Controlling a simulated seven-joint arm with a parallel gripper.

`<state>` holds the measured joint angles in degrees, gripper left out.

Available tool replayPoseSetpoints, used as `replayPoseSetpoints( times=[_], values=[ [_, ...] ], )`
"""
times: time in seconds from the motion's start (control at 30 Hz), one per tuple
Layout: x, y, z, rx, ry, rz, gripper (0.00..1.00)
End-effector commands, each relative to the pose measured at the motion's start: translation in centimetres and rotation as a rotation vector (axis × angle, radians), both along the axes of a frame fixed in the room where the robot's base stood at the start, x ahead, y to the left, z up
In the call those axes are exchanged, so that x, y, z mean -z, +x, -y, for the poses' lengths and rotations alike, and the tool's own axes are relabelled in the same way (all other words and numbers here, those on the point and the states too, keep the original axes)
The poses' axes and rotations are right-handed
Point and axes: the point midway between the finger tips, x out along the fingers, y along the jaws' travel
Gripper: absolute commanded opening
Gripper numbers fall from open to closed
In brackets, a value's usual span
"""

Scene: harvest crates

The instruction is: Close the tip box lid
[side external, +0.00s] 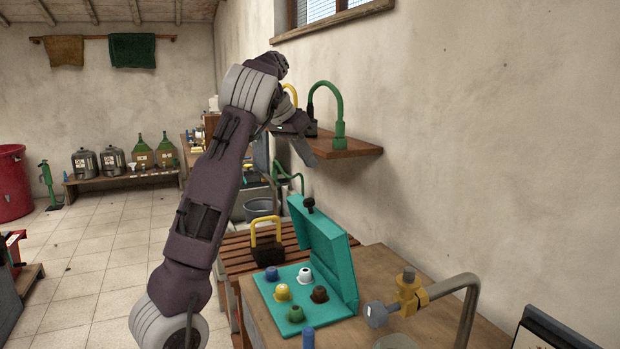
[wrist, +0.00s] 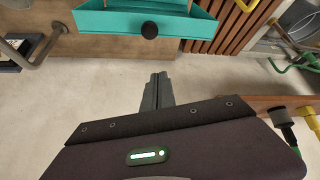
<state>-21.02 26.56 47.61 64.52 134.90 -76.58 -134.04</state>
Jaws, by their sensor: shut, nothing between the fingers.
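The teal tip box (side external: 283,305) sits on the wooden bench, with several coloured tips standing in its flat base. Its lid (side external: 325,252) is open, standing up and leaning back on the box's right side, with a black knob (side external: 308,203) at its upper edge. My gripper (side external: 309,161) is above the lid, apart from it, with its fingers together and empty. In the wrist view the fingers (wrist: 158,77) show shut, with the teal lid (wrist: 110,20) and its black knob (wrist: 149,30) beyond them at the top. The tips are not visible in the wrist view.
A wall shelf (side external: 345,147) with a green hooked fixture (side external: 339,115) is close to my gripper. A metal pipe with a brass valve (side external: 408,293) stands right of the box. A yellow-handled block (side external: 267,245) sits on the slatted surface (side external: 235,262) behind it.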

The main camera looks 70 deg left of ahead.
Motion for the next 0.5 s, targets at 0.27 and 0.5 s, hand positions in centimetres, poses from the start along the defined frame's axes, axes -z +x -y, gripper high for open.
replayPoseSetpoints(
  times=[0.27,0.5],
  values=[
    [5.0,3.1,-0.5,0.002,-0.004,-0.003,0.0],
    [7.9,3.4,-0.4,-0.002,-0.003,0.003,0.0]
  ],
)
